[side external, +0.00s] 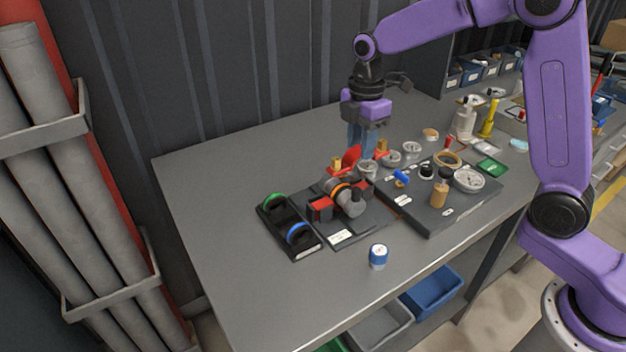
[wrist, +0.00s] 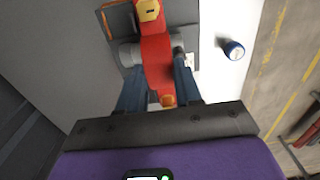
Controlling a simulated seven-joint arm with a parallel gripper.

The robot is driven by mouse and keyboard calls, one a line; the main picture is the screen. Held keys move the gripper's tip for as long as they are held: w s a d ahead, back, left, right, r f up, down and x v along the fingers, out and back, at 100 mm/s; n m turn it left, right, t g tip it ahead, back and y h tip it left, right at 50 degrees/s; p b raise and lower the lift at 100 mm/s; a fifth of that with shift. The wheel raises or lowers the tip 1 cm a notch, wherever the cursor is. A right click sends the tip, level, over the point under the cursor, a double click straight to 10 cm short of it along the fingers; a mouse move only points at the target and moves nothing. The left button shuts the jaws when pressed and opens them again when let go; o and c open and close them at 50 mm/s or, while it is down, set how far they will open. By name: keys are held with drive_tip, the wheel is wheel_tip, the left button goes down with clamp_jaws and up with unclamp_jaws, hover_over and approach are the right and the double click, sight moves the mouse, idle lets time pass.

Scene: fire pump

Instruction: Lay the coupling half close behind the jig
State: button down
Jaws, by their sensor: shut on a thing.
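The coupling half (wrist: 157,60) shows as a red body with brass-coloured lugs at its two ends. In the side view its red body (side external: 352,156) is partly hidden behind and below the fingers. My gripper (side external: 362,150) is shut on it, with a finger on either side in the wrist view (wrist: 160,88). A grey cylindrical part shows on both sides of the red. The jig (side external: 357,225) is a dark plate with red clamps, a grey elbow and an orange ring, in front of my gripper. I cannot tell the gap between coupling half and table.
A black tray (side external: 283,243) with a green and a blue ring is left of the jig. A dark board (side external: 437,218) with a gauge and fittings is right. A blue-capped can (side external: 378,256) stands in front. The table's left and back left are clear.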

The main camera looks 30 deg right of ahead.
drive_tip(key=shift+w+f, duration=0.35)
drive_tip(key=shift+w, duration=0.35)
drive_tip(key=w+f, duration=0.3)
drive_tip(key=w, duration=0.1)
drive_tip(key=w+a+f, duration=0.1)
drive_tip(key=w+f, duration=0.2)
drive_tip(key=w, duration=0.2)
drive_tip(key=w+a+f, duration=0.1)
drive_tip(key=w+f, duration=0.2)
drive_tip(key=w, duration=0.1)
drive_tip(key=shift+w+a+f, duration=0.2)
drive_tip(key=shift+a+f, duration=0.05)
drive_tip(key=shift+f, duration=0.05)
drive_tip(key=shift+w+f, duration=0.1)
drive_tip(key=shift+f, duration=1.55)
drive_tip(key=shift+f, duration=0.2)
drive_tip(key=c, duration=0.8)
unclamp_jaws()
